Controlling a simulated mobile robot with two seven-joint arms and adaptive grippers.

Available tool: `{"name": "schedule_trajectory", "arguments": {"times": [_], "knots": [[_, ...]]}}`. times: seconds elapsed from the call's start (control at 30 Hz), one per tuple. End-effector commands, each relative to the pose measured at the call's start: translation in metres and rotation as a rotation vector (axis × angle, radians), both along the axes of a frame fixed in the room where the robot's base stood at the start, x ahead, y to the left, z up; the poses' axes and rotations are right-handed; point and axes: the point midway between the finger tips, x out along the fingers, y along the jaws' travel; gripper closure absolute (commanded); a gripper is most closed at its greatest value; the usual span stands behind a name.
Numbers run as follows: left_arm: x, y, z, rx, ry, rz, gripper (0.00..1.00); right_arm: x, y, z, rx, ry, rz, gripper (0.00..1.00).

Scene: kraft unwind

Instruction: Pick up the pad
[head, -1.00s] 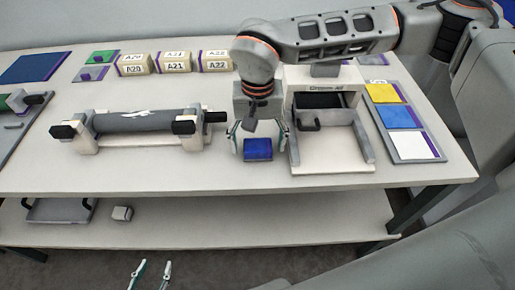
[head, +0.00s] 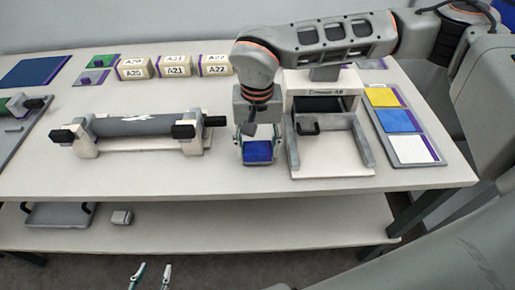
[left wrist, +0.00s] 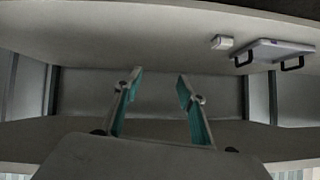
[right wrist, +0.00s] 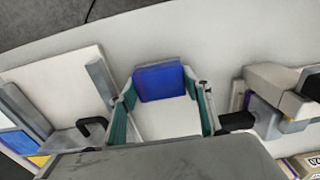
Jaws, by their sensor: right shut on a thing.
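The pad (head: 258,153) is a small blue block near the front edge of the table, left of the white press-like stand. My right gripper (head: 257,145) reaches down from above with its fingers shut on the pad's two sides. In the right wrist view the pad (right wrist: 160,84) sits between the teal-lined fingertips. I cannot tell any gap between the pad and the table. My left gripper (head: 150,268) is low, in front of the table. It is open and empty in the left wrist view (left wrist: 161,75).
The stand (head: 330,165) is close on the right of the pad. A grey roller on a white cradle (head: 140,130) lies to the left. Labelled blocks (head: 174,66) line the back. A tray of coloured cards (head: 405,122) lies at right. The lower shelf holds a tray (head: 60,214) and small block (head: 122,217).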

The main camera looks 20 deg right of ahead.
Motion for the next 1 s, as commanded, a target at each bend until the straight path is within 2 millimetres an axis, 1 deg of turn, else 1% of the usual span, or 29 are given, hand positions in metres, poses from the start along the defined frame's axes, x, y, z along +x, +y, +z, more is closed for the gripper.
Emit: {"name": "schedule_trajectory", "arguments": {"times": [0.17, 0.23, 0.37, 0.5, 0.6, 0.7, 0.83, 1.0], "knots": [[0.001, 0.000, 0.003, -0.002, -0.003, 0.000, 0.60, 0.001, 0.000, 0.026, 0.000, -0.006, -0.001, 0.74], [0.001, -0.001, 0.005, -0.003, -0.002, 0.001, 0.60, 0.002, 0.000, 0.041, 0.000, -0.007, -0.001, 0.74], [0.000, -0.001, 0.006, -0.006, 0.000, 0.001, 0.60, 0.002, 0.000, 0.077, 0.001, -0.009, -0.002, 0.74], [-0.003, -0.002, 0.006, -0.009, 0.006, 0.001, 0.60, 0.002, 0.000, 0.117, 0.002, -0.009, -0.002, 0.74], [-0.005, -0.002, 0.005, -0.010, 0.012, 0.001, 0.60, 0.001, 0.000, 0.142, 0.001, -0.008, -0.001, 0.74], [-0.005, -0.003, 0.007, -0.013, 0.012, 0.001, 0.60, 0.001, 0.000, 0.162, 0.001, -0.005, -0.002, 0.74], [-0.004, -0.003, 0.010, -0.016, 0.008, 0.002, 0.60, 0.000, 0.000, 0.180, 0.000, -0.003, -0.001, 0.74], [-0.004, -0.004, 0.011, -0.018, 0.006, 0.003, 0.60, 0.000, 0.000, 0.192, 0.000, -0.002, -0.001, 0.74]]}}
